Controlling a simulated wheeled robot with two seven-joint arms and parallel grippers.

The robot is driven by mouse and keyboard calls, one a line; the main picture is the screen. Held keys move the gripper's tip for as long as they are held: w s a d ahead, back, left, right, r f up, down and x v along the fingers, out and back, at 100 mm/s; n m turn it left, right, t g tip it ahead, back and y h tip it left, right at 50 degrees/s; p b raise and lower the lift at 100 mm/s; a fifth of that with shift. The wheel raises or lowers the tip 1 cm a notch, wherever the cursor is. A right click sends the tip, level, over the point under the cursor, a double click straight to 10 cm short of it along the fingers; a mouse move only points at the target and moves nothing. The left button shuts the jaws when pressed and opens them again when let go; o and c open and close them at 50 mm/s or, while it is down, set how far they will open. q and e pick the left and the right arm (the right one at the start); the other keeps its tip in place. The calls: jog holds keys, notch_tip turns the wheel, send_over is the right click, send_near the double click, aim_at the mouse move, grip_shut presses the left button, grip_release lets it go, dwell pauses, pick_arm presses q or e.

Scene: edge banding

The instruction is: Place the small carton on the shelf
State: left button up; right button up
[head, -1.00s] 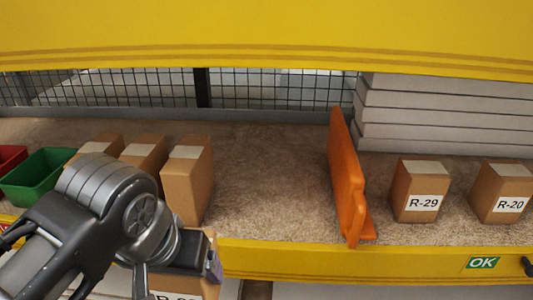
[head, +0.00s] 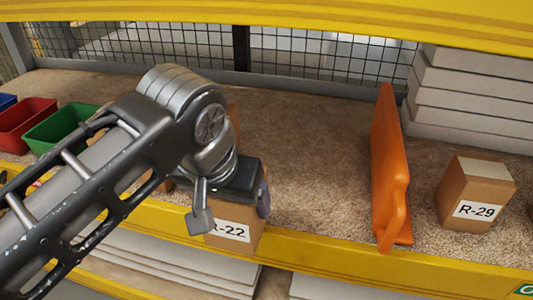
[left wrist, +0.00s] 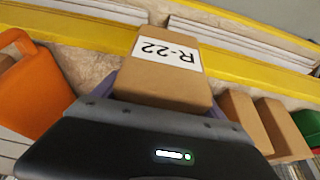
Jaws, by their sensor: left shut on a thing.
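A small brown carton labelled R-22 (head: 245,238) is held by my left gripper (head: 236,185) at the shelf's front edge in the head view. The carton also shows in the left wrist view (left wrist: 165,72), between the two fingers, its label facing outward. The shelf (head: 300,130) has a brown speckled surface and a yellow front rail (head: 330,272). The carton overlaps the rail in the head view; whether it touches the shelf I cannot tell. My right gripper is not in view.
An orange divider (head: 388,170) stands right of the carton, with carton R-29 (head: 472,190) beyond it. Other cartons (left wrist: 247,122) stand on the other side, mostly hidden by my arm in the head view. Green (head: 60,128) and red (head: 25,122) bins stand far left. Shelf space left of the divider is clear.

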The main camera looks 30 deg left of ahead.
pick_arm(q)
jog(key=w+a+b, duration=0.2)
jog(key=w+a, duration=0.1)
jog(key=w, duration=0.7)
jog(key=shift+w+a+b, duration=0.3)
jog(key=shift+w+a, duration=0.05)
jog(key=w, duration=0.1)
jog(key=w+a+f, duration=0.1)
jog(key=w+b, duration=0.1)
jog(key=shift+w+a+f, duration=0.15)
jog(key=shift+w+f, duration=0.15)
jog(key=shift+w, duration=0.1)
